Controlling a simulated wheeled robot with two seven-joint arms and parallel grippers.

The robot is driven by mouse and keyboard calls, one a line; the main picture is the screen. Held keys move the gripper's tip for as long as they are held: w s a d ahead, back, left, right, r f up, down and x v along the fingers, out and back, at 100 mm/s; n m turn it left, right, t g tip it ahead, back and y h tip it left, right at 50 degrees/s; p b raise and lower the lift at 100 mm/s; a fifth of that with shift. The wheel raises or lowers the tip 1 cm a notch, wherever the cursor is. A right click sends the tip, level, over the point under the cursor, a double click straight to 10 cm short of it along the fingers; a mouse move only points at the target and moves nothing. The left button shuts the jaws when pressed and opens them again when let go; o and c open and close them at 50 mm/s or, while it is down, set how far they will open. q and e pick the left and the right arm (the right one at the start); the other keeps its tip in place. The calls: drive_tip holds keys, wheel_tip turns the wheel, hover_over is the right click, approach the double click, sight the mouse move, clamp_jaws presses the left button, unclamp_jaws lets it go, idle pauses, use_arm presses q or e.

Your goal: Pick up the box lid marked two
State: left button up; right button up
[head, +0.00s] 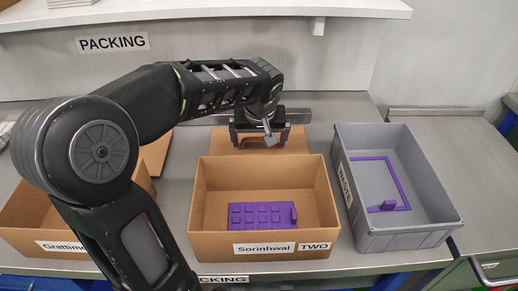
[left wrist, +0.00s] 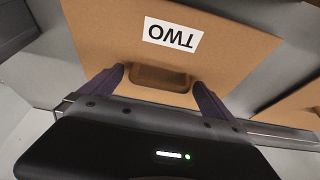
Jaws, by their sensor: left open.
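The box lid marked two (left wrist: 235,48) is a flat brown cardboard panel with a white TWO label and a brown handle (left wrist: 160,78). In the head view the lid (head: 221,143) lies behind the box marked TWO, partly hidden by my left gripper (head: 262,140). In the left wrist view my left gripper (left wrist: 160,77) is open, with one dark finger on each side of the handle. I cannot tell whether the fingers touch it. My right gripper is not in view.
The open box marked TWO (head: 207,205) holds a purple studded block (head: 262,215). A grey bin (head: 358,228) with a purple frame (head: 392,178) stands at right. Another open cardboard box (head: 25,215) is at left, partly behind my arm. A shelf (head: 200,10) overhangs the back.

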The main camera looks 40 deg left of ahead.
sight(259, 140)
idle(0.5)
use_arm(q)
drive_tip(key=c, duration=1.3)
drive_tip(key=shift+o, duration=0.2)
wheel_tip(259, 140, up, 10)
drive_tip(key=shift+p, duration=0.3)
drive_tip(key=shift+r, duration=0.15)
